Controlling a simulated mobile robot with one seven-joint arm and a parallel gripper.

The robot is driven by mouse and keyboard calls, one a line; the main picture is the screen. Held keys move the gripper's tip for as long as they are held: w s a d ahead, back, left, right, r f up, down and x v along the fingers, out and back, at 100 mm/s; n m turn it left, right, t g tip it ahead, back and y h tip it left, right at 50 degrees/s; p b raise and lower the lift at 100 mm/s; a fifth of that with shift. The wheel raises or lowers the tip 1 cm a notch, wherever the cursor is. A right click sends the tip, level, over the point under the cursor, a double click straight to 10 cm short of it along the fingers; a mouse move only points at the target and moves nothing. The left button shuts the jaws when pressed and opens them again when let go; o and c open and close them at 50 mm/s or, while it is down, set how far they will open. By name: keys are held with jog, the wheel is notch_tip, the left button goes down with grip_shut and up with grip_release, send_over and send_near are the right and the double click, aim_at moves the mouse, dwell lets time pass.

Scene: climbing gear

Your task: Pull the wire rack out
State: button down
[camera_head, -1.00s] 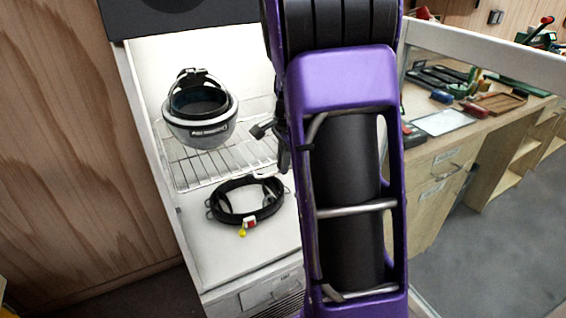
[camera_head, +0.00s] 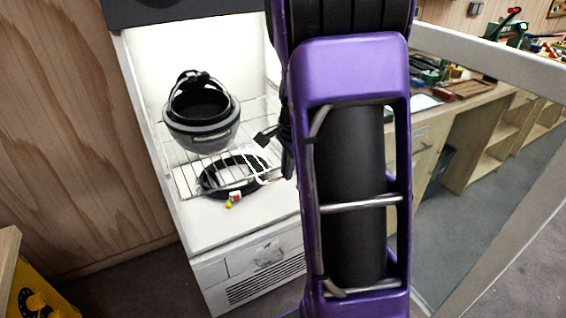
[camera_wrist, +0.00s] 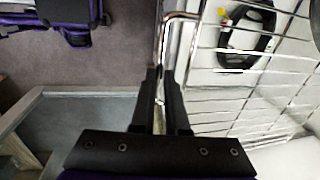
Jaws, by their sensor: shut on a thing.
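The wire rack (camera_head: 180,178) sits in the white cabinet in the head view, with a dark helmet (camera_head: 200,132) resting on it. In the wrist view the rack (camera_wrist: 272,62) fills the right side. My gripper is mostly hidden behind my purple arm in the head view; a dark part of it shows at the rack's right. In the wrist view my gripper (camera_wrist: 159,75) is shut on the rack's front edge wire. A black ring-shaped harness or strap (camera_head: 225,178) lies on the cabinet floor under the rack; it also shows through the wires in the wrist view (camera_wrist: 226,42).
The white cabinet (camera_head: 215,232) has a vented lower front. Its open glass door (camera_head: 480,65) stands at the right. A workbench with tools (camera_head: 470,95) is behind the door. A wooden wall (camera_head: 70,120) is at the left, with a yellow item (camera_head: 38,295) at lower left.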

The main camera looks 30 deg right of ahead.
jog(key=s, duration=0.7)
jog(key=shift+d, duration=0.15)
jog(key=c, duration=0.9)
grip_release()
